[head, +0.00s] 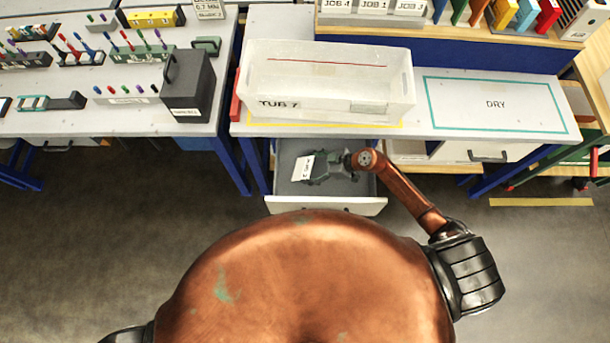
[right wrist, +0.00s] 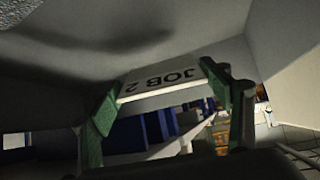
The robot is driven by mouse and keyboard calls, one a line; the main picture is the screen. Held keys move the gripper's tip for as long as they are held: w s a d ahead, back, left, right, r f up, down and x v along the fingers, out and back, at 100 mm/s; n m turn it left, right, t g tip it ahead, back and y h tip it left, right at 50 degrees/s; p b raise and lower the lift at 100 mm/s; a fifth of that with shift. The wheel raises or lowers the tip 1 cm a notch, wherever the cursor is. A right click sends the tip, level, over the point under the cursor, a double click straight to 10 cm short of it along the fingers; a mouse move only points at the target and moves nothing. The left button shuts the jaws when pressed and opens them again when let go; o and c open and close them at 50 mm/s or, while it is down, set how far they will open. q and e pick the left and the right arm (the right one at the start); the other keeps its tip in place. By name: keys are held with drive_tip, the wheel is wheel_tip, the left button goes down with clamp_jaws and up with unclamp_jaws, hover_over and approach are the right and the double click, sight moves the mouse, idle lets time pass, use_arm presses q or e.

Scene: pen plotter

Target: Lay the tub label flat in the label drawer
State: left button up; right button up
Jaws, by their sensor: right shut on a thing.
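The tub label is a small white card (head: 304,168). In the right wrist view it reads "JOB 2" (right wrist: 168,80). My right gripper (head: 317,169) is shut on it, with the green fingers (right wrist: 168,95) at the card's two ends. Gripper and card are over the inside of the label drawer (head: 335,205), which is pulled out under the table and has a grey floor. The card looks tilted; whether it touches the drawer floor I cannot tell. My left gripper is not in view.
A translucent tub marked TUB 7 (head: 330,105) stands on the table (head: 440,132) above the drawer. A teal DRY outline (head: 495,104) to its right is empty. A dark grey box (head: 188,88) stands on the left table. A closed drawer (head: 485,153) is at right.

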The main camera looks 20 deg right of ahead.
drive_tip(key=shift+f, duration=1.4)
drive_tip(key=o, duration=0.8)
drive_tip(key=shift+o, duration=0.2)
drive_tip(key=shift+r, duration=0.1)
drive_tip(key=p+v, duration=0.6)
drive_tip(key=v, duration=0.2)
drive_tip(key=shift+s, duration=0.1)
